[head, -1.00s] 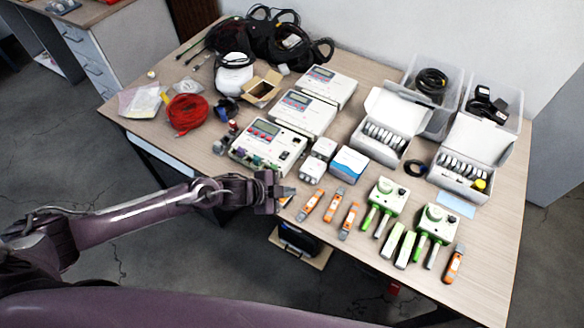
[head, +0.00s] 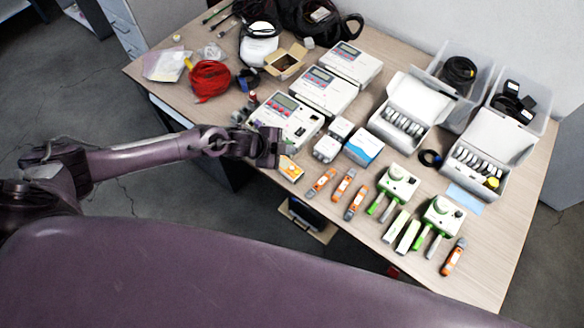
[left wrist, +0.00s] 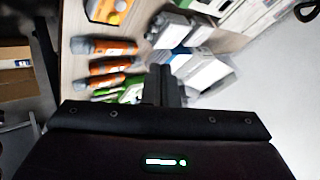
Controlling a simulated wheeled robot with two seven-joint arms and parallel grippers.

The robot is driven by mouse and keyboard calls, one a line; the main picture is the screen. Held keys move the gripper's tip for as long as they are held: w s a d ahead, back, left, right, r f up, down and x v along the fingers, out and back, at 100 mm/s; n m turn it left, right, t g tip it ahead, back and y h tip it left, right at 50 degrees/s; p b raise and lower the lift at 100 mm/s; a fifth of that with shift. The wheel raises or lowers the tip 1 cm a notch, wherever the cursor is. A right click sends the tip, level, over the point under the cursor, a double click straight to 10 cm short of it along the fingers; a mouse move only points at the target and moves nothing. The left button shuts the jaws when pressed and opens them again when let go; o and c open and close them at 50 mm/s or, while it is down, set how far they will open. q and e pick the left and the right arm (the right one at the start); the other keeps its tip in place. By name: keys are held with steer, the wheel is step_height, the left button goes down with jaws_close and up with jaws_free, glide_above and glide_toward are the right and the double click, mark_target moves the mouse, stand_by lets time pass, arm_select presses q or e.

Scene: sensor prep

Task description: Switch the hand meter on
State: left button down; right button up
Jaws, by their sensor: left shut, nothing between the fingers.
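An orange and white hand-held device (head: 291,168), seemingly the hand meter, lies at the front edge of the table (head: 420,262). It also shows at the top of the left wrist view (left wrist: 108,9), cut off by the frame edge. Whether it is on cannot be told. My left gripper (head: 276,147) is shut and empty, just behind and left of the device in the head view and apparently above the table. Its closed fingers show in the left wrist view (left wrist: 165,82). My right gripper is not in view.
Several orange pen-shaped testers (head: 343,184) lie right of the device. White instrument boxes (head: 287,120) stand behind my gripper. Green-and-white devices (head: 398,184), open white cartons (head: 404,114) and clear bins (head: 460,75) fill the right side.

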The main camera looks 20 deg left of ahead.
mark_target(288, 170)
arm_select(q)
step_height(288, 170, down, 8)
steer(key=b, duration=0.6)
steer(key=shift+r, duration=0.2)
steer(key=shift+f, duration=0.1)
stand_by(1.4)
steer(key=shift+f+b, duration=0.3)
steer(key=shift+f+b, duration=0.3)
steer(key=shift+f, duration=0.1)
stand_by(0.5)
stand_by(0.4)
steer(key=shift+r+p, duration=0.75)
steer(key=shift+r, duration=0.05)
step_height(288, 170, up, 5)
steer(key=p, duration=0.4)
